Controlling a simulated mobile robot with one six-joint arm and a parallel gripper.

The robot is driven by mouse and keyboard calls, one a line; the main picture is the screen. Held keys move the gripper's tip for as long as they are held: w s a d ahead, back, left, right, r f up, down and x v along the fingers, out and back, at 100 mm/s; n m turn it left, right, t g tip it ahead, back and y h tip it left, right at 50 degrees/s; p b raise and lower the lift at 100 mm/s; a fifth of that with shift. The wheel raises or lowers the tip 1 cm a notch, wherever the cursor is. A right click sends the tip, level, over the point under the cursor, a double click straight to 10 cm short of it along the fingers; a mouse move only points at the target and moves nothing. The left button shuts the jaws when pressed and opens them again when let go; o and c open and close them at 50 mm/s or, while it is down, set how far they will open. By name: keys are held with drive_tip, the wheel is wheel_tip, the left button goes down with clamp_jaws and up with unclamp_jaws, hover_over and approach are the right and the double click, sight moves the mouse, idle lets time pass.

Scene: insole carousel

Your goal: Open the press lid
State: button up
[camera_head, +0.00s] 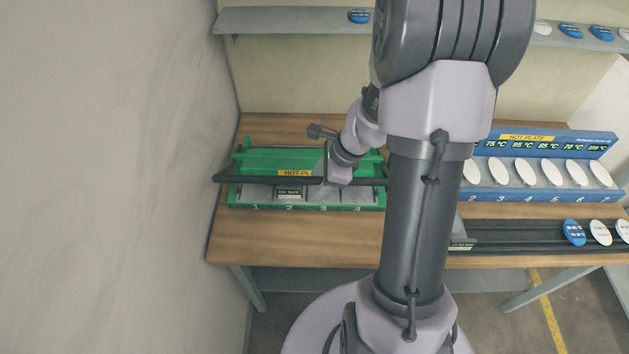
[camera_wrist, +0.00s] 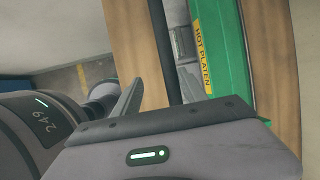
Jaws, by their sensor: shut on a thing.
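The green press (camera_head: 236,197) stands on the left part of the wooden table, with numbers along its front edge. Its green lid (camera_head: 270,158) carries a yellow hot platen label, also readable in the wrist view (camera_wrist: 203,55). A long black handle bar (camera_head: 250,179) runs across the front of the lid. In the wrist view the bar (camera_wrist: 165,45) passes between the two fingers of my gripper (camera_wrist: 160,95). Grey surfaces show below the bar; how far the lid is raised I cannot tell.
A blue hot plate rack (camera_head: 540,180) with several white insoles stands to the right. A dark rail (camera_head: 520,236) with blue and white pieces lies in front of it. A wall (camera_head: 110,180) is close on the left. A shelf (camera_head: 290,20) runs behind.

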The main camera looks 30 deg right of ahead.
drive_tip(key=w+p+v, duration=0.1)
drive_tip(key=p+v, duration=1)
drive_tip(key=v, duration=0.4)
drive_tip(key=shift+d+r+p, duration=0.3)
drive_tip(key=shift+d+p, duration=0.1)
drive_tip(key=shift+d, duration=0.05)
